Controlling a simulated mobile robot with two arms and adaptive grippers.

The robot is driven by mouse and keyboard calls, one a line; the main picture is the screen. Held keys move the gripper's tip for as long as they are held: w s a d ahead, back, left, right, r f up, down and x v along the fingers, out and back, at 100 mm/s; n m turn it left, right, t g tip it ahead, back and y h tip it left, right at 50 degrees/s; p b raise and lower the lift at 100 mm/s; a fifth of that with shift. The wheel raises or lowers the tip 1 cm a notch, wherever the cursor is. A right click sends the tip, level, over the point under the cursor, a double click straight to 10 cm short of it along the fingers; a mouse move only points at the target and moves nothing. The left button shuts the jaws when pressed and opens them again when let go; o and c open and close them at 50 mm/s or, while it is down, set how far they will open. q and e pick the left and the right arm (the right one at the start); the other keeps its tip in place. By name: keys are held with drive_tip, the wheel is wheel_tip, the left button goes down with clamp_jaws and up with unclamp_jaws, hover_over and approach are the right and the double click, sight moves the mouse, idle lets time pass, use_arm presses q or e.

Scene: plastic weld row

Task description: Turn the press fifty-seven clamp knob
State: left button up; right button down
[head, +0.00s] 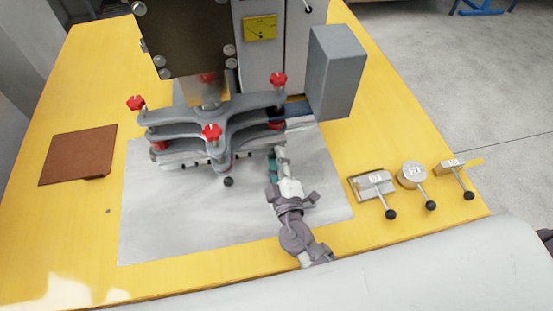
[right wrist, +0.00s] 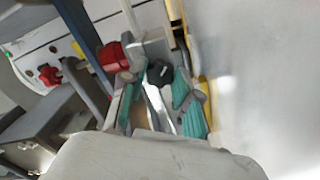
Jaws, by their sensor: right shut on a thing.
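The grey press (head: 215,115) stands on a pale metal plate and carries several red star knobs (head: 211,131). A black ball knob (head: 228,181) sticks out at its front. My right gripper (head: 273,158) is at the press's front right corner, below the arm with a red knob (head: 278,79). In the right wrist view its teal fingertips (right wrist: 160,88) are shut around a small black knob (right wrist: 160,72). A red knob (right wrist: 112,57) is just left of them. The gripper hides the held knob in the head view. No number fifty-seven is readable. My left gripper is not in view.
Three small clamps with black ball handles stand in a row at the right: one (head: 372,186), a round one (head: 411,174) and another (head: 450,167). A grey box (head: 336,70) rises behind my right gripper. A brown pad (head: 78,154) lies left on the yellow table (head: 60,220).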

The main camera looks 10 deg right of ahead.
drive_tip(key=n, duration=0.2)
drive_tip(key=shift+f+n+b, duration=0.1)
drive_tip(key=shift+n+b, duration=0.2)
drive_tip(key=n, duration=0.2)
drive_tip(key=shift+n, duration=0.4)
drive_tip(key=n, duration=0.2)
drive_tip(key=shift+n, duration=0.3)
drive_tip(key=n, duration=0.3)
drive_tip(key=shift+n, duration=0.3)
drive_tip(key=n+p, duration=0.1)
drive_tip(key=n, duration=0.2)
drive_tip(key=shift+n, duration=0.3)
drive_tip(key=n, duration=0.2)
drive_tip(key=shift+n+p, duration=0.4)
drive_tip(key=n+p, duration=0.1)
drive_tip(key=n, duration=0.3)
drive_tip(key=shift+p, duration=0.4)
drive_tip(key=shift+n+p, duration=0.55)
drive_tip(key=shift+n, duration=0.95)
